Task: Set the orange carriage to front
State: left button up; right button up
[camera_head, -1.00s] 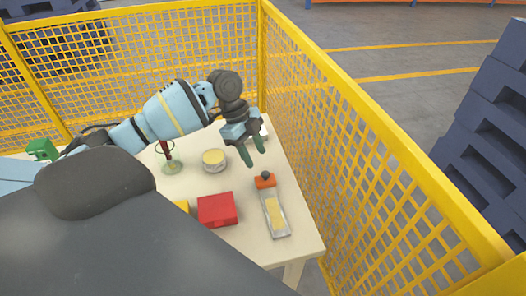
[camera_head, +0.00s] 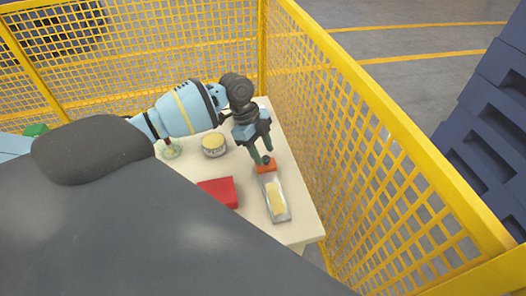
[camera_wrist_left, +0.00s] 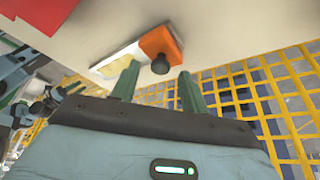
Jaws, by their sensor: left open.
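The orange carriage (camera_head: 265,167) sits at the far end of a grey rail with a yellowish strip (camera_head: 277,198) on the table. A dark round knob (camera_wrist_left: 160,64) stands on the carriage in the left wrist view, where the orange block (camera_wrist_left: 163,42) shows too. My left gripper (camera_head: 262,158) is open at the carriage, its green fingertips (camera_wrist_left: 158,80) apart on either side of the knob in the picture. I cannot tell if they touch it. My right gripper is not in view.
A red box (camera_head: 218,192) lies left of the rail on the cream table (camera_head: 250,225). A round tin (camera_head: 213,144) and a glass item (camera_head: 169,149) stand farther back. Yellow mesh fencing (camera_head: 375,150) runs close along the table's right side and back.

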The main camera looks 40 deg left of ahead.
pick_arm(q)
jog(key=shift+d+f, duration=0.15)
jog(key=shift+f, duration=0.35)
grip_shut()
